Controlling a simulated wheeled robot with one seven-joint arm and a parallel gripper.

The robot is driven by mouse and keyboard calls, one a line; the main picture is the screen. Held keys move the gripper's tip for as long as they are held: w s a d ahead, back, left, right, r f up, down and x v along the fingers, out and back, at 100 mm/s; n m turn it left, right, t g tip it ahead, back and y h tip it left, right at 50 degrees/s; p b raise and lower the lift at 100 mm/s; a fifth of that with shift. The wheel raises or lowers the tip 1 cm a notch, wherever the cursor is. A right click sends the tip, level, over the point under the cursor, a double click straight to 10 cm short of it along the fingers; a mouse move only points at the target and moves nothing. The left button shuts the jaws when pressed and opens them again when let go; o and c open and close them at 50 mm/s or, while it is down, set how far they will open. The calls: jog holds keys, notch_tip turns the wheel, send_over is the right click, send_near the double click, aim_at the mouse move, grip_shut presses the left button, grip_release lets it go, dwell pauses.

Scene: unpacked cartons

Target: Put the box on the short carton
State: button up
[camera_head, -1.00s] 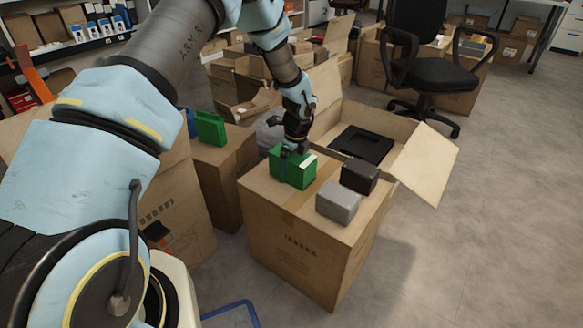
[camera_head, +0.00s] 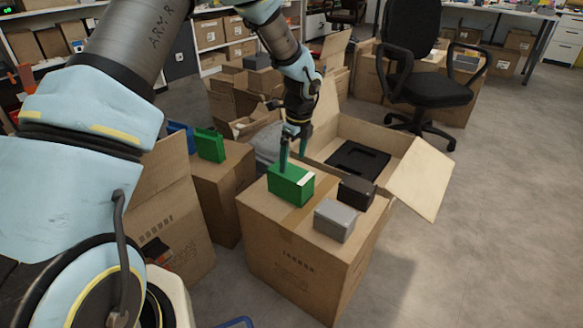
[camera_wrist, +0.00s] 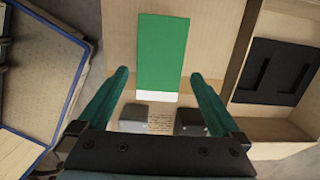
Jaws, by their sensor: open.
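A green box (camera_head: 291,186) with a white strip stands on the nearer carton (camera_head: 290,255), beside a grey box (camera_head: 334,220) and a black box (camera_head: 356,192). My gripper (camera_head: 293,165) is open above the green box, fingers pointing down. In the wrist view the green box (camera_wrist: 163,50) shows ahead between the spread fingertips (camera_wrist: 158,75); I cannot tell whether they touch it. The grey box (camera_wrist: 132,118) and black box (camera_wrist: 190,124) show nearer the gripper's base. Another carton (camera_head: 225,185), to the left, bears a second green box (camera_head: 210,145) and a blue item (camera_head: 180,137).
An open carton (camera_head: 405,150) with a black insert (camera_head: 358,158) stands behind right, its flap (camera_head: 420,180) sticking out. Another open carton (camera_head: 165,215) is at left. A black chair (camera_head: 425,85) stands beyond. The floor at right is clear.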

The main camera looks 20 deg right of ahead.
jog(key=shift+r, duration=0.6)
jog(key=a+r+n, duration=0.5)
jog(key=a+n, duration=0.2)
jog(key=a, duration=0.4)
jog(key=a+r+n, duration=0.4)
jog(key=a+n, duration=0.4)
jog(key=a, duration=0.3)
jog(key=s+a+r+n, duration=0.1)
jog(key=s+a+n, duration=0.4)
jog(key=a+n, duration=0.2)
jog(key=s+a+r+n, duration=0.2)
jog(key=s+a+n, duration=0.2)
jog(key=a+n, duration=0.3)
jog(key=shift+s+a+r+h, duration=0.3)
jog(key=shift+s+h, duration=0.1)
notch_tip(320, 180, up, 23)
jog(key=p, duration=2.2)
jog(key=shift+f+p, duration=0.2)
jog(key=shift+p, duration=0.1)
